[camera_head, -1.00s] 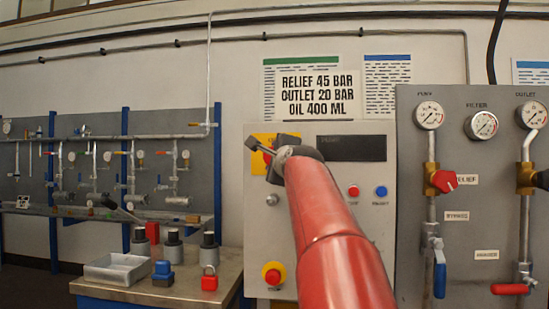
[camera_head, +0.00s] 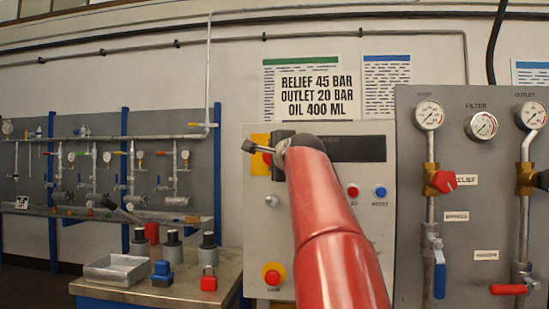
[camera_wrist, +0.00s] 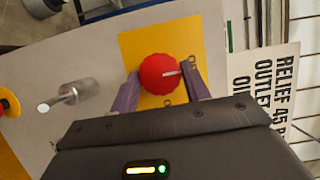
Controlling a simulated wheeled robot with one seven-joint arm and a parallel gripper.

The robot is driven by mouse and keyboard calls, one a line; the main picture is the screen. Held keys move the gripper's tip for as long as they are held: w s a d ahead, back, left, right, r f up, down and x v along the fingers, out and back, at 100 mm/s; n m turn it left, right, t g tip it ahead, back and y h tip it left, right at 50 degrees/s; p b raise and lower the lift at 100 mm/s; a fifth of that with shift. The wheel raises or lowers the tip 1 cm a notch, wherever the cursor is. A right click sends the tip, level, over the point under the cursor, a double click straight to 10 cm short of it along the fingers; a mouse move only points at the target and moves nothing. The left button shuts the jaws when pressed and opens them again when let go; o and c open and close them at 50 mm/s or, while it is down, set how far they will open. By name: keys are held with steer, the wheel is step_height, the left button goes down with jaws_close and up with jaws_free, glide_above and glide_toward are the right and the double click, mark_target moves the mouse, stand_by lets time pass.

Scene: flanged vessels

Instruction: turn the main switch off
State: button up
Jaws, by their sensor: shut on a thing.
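The main switch is a round red knob (camera_wrist: 158,76) with a white pointer line, on a yellow plate (camera_wrist: 140,45). In the wrist view the two purple fingers of my gripper (camera_wrist: 160,73) are on either side of the knob, shut on it. The pointer line runs toward the right in that view. In the head view, only the left part of the yellow plate (camera_head: 259,143) and a bit of the red knob (camera_head: 267,158) show on the grey cabinet (camera_head: 262,220). My arm and wrist hide the rest.
The cabinet also carries a grey metal knob (camera_head: 272,200), a red button (camera_head: 352,190), a blue button (camera_head: 380,191) and a red mushroom button (camera_head: 272,274) on yellow. A valve panel (camera_head: 460,225) stands right; a bench (camera_head: 225,280) with a tray (camera_head: 118,268) and padlocks stands left.

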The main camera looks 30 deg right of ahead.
steer(key=o, duration=1)
steer(key=shift+a, duration=0.1)
steer(key=b+v, duration=0.2)
steer(key=v, duration=0.5)
steer(key=shift+s, duration=0.4)
steer(key=s+a+f+n+g+y, duration=0.15)
steer(key=s+a+f+n, duration=0.25)
steer(key=f, duration=0.5)
steer(key=s+a+f+n+g+y, duration=0.1)
steer(key=s+a+f+n+g, duration=0.25)
steer(key=f, duration=0.45)
steer(key=s+a+f+n+g+y, duration=0.2)
steer(key=s+a+f+n, duration=0.2)
steer(key=f, duration=0.5)
steer(key=s+a+f+n+g, duration=0.1)
steer(key=s+f+n, duration=0.2)
steer(key=s+f, duration=0.2)
steer(key=s+a+f+n+g, duration=0.2)
steer(key=s+f, duration=0.3)
steer(key=f, duration=0.4)
steer(key=s+a+f+n+g, duration=0.2)
steer(key=s+f, duration=0.3)
steer(key=f, duration=0.3)
steer(key=shift+s+a+n+h, duration=0.2)
steer(key=shift+s+n+h, duration=0.15)
steer(key=shift+n, duration=0.5)
